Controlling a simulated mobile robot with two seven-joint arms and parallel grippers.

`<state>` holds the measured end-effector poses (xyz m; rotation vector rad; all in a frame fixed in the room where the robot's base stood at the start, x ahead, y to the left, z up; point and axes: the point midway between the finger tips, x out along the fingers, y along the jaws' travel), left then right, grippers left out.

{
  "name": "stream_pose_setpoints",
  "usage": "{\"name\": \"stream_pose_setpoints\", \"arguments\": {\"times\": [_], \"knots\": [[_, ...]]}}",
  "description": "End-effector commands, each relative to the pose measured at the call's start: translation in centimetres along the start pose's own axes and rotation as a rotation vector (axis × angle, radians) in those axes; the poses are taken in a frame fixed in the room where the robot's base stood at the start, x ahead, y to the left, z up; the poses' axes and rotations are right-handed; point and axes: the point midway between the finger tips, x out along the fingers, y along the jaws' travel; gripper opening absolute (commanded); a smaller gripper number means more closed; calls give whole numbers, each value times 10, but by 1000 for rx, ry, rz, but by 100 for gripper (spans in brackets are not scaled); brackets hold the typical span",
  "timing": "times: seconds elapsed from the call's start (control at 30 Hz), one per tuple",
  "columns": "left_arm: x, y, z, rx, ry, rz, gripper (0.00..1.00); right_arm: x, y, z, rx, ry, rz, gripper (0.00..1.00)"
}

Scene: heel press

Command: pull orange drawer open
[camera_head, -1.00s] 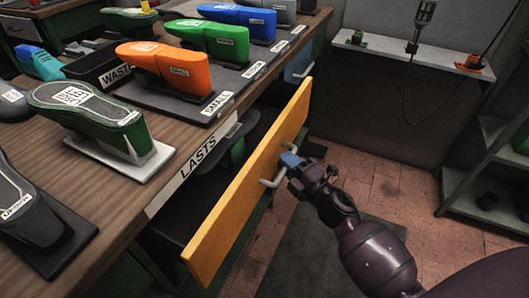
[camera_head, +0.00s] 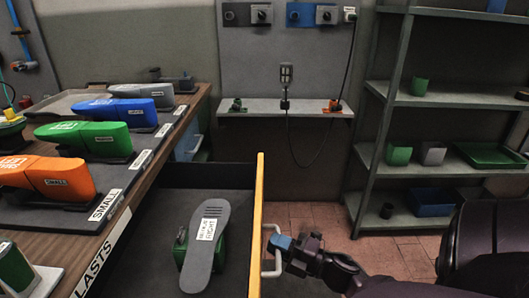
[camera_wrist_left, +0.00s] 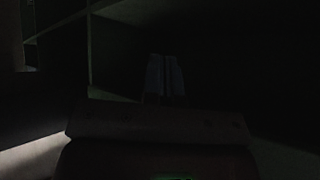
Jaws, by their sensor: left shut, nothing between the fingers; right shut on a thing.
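The orange drawer's front (camera_head: 257,215) stands away from the bench edge, and the drawer is open. My right gripper (camera_head: 277,243) is shut on the pale drawer handle (camera_head: 266,262), on the outer side of the front. My left gripper (camera_wrist_left: 165,75) shows only in the dark left wrist view, with its fingers together and nothing visible between them.
The wooden bench (camera_head: 140,185) on the left holds orange (camera_head: 50,178), green (camera_head: 85,138) and blue (camera_head: 118,112) lasts on a dark rack. A metal shelf unit (camera_head: 440,100) stands at the right. Red tiled floor (camera_head: 315,215) lies between.

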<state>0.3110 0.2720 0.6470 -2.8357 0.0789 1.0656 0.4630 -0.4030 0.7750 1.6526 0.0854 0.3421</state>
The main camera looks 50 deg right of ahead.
Motion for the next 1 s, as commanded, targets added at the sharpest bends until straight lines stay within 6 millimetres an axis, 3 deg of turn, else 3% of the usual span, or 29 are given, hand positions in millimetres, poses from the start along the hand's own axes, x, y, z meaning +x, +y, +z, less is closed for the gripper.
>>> {"name": "stream_pose_setpoints", "arguments": {"times": [0.43,0.47,0.6,1.0], "knots": [[3,0,-5,1,11,2,0,-4,0,1,1,1,-1,0],[4,0,-6,1,12,2,0,-4,0,1,1,1,-1,18],[4,0,-7,1,14,2,0,-4,0,1,0,0,-1,39],[2,0,-4,1,8,-1,0,-11,0,2,0,-1,-2,40]]}}
